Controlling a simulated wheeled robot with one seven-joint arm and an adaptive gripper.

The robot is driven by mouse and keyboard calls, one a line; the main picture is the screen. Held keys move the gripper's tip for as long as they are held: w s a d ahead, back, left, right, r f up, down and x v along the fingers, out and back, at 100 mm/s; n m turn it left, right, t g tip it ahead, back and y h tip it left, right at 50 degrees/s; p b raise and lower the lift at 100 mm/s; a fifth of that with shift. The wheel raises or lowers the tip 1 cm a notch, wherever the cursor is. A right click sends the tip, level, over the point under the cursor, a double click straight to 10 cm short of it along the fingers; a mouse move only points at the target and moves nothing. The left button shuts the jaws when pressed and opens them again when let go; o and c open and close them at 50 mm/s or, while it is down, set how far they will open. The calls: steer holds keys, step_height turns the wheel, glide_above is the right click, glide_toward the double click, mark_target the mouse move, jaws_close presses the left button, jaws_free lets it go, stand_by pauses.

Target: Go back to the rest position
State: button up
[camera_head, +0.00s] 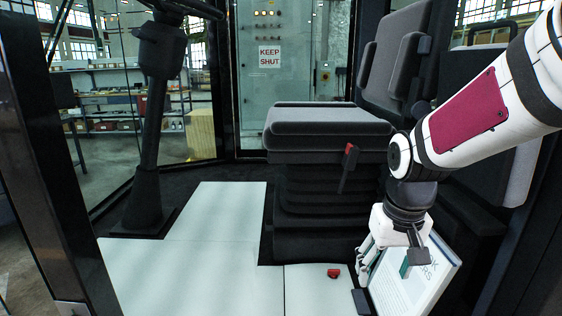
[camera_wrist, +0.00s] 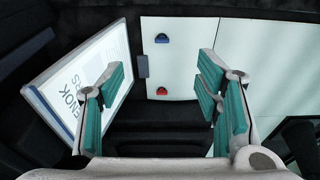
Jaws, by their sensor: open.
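My gripper (camera_head: 386,268) is at the end of the white arm, low at the right of the cab, beside the seat. In the wrist view my gripper (camera_wrist: 164,84) has its teal-padded fingers spread wide with nothing between them. It is open and empty. Part of it covers a framed white board with printed text (camera_head: 435,283), which also shows at the left of the wrist view (camera_wrist: 62,92). Whether a finger touches the board I cannot tell.
The black seat (camera_head: 325,122) has a red-topped lever (camera_head: 348,165) at its side. A small red piece (camera_head: 334,273) lies on the pale floor (camera_head: 200,265). The wrist view also shows a small blue piece (camera_wrist: 162,39). A steering column (camera_head: 150,130) stands left.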

steer(key=s+r+p, duration=0.1)
steer(key=s+r, duration=0.2)
steer(key=s, duration=0.4)
steer(key=s+r+t+p, duration=0.1)
steer(key=s+r, duration=0.3)
steer(key=s, duration=0.3)
steer(key=s+r+t+p, duration=0.1)
steer(key=s+r, duration=0.3)
steer(key=s, duration=0.3)
steer(key=shift+s+p, duration=0.15)
steer(key=shift+p, duration=0.25)
steer(key=shift+r, duration=0.1)
